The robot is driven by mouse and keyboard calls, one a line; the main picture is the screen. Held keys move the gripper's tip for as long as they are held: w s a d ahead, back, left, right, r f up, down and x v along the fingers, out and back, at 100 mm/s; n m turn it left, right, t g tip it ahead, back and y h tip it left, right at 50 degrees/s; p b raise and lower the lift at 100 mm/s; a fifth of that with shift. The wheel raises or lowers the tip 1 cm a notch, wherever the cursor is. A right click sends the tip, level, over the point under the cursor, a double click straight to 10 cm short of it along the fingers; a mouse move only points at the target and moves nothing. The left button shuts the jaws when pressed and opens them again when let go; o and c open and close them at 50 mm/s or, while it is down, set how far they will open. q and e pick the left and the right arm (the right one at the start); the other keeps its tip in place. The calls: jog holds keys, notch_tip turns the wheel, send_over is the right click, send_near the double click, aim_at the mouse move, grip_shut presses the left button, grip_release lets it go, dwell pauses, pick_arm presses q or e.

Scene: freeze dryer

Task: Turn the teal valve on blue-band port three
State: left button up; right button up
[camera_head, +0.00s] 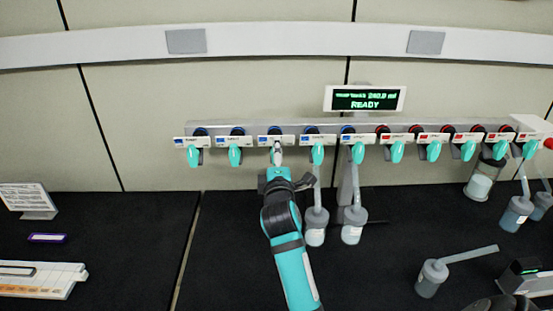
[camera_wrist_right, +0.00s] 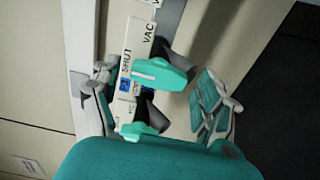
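Port three (camera_head: 270,139) is the third blue-band port from the left on the manifold. Its teal valve is hidden behind my right gripper (camera_head: 277,158), which reaches up to it from the front. In the right wrist view my gripper (camera_wrist_right: 157,82) is open, one finger on each side. A teal valve handle (camera_wrist_right: 160,72) shows in the gap between the fingers, beside a white label reading SHUT and VAC. A second teal part is partly hidden lower down by the gripper's teal body. I cannot tell whether a finger touches the handle. My left gripper is not in view.
Neighbouring teal valves (camera_head: 235,155) and (camera_head: 318,154) hang close on both sides. A display (camera_head: 365,99) above reads READY. Grey-capped flasks (camera_head: 316,226) and (camera_head: 352,226) stand right of my arm; another flask (camera_head: 431,279) stands at front right.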

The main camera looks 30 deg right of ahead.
jog(key=v, duration=0.7)
jog(key=shift+s, duration=0.3)
jog(key=shift+a, duration=0.1)
dwell(0.3)
